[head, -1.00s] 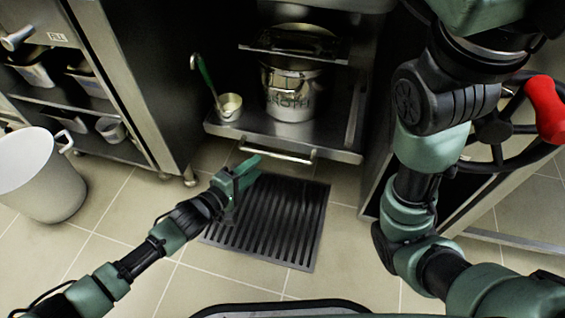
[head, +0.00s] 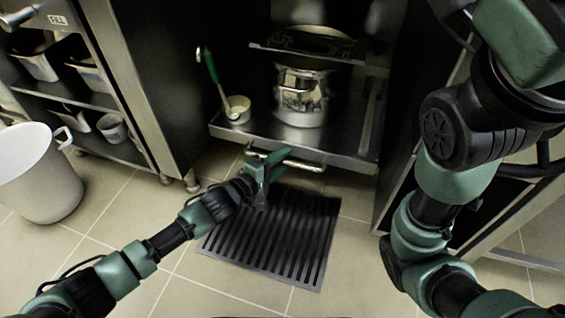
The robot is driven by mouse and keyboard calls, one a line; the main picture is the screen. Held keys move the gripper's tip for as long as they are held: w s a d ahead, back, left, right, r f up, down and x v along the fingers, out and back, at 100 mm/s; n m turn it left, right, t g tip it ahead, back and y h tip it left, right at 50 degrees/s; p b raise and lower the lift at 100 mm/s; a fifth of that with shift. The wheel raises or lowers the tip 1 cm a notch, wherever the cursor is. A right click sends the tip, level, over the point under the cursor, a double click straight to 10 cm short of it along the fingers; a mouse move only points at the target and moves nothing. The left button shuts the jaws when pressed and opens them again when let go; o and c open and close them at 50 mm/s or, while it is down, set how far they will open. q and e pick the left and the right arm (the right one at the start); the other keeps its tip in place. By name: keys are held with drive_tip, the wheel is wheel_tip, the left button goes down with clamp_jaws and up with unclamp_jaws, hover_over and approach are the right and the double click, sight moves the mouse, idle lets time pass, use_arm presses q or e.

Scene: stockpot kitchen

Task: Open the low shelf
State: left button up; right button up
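The low shelf (head: 343,142) is a steel slide-out tray at the bottom of the dark cabinet, with a bar handle (head: 312,166) along its front. It carries a large steel pot (head: 301,92) and a small cup (head: 238,110) with a green-handled ladle (head: 211,68) leaning in it. My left gripper (head: 283,162) is at the left part of the handle, its green fingers apart. It overlaps the bar in the picture; I cannot tell whether it touches it. My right arm (head: 445,170) rises along the right side; its gripper is out of view.
A black slatted mat (head: 275,240) lies on the tiled floor below the shelf. A white bin (head: 37,175) stands at the left by a steel rack (head: 85,98) with containers. Another steel unit (head: 510,215) stands at the right. The floor around the mat is clear.

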use_arm(q)
clamp_jaws()
idle(1.4)
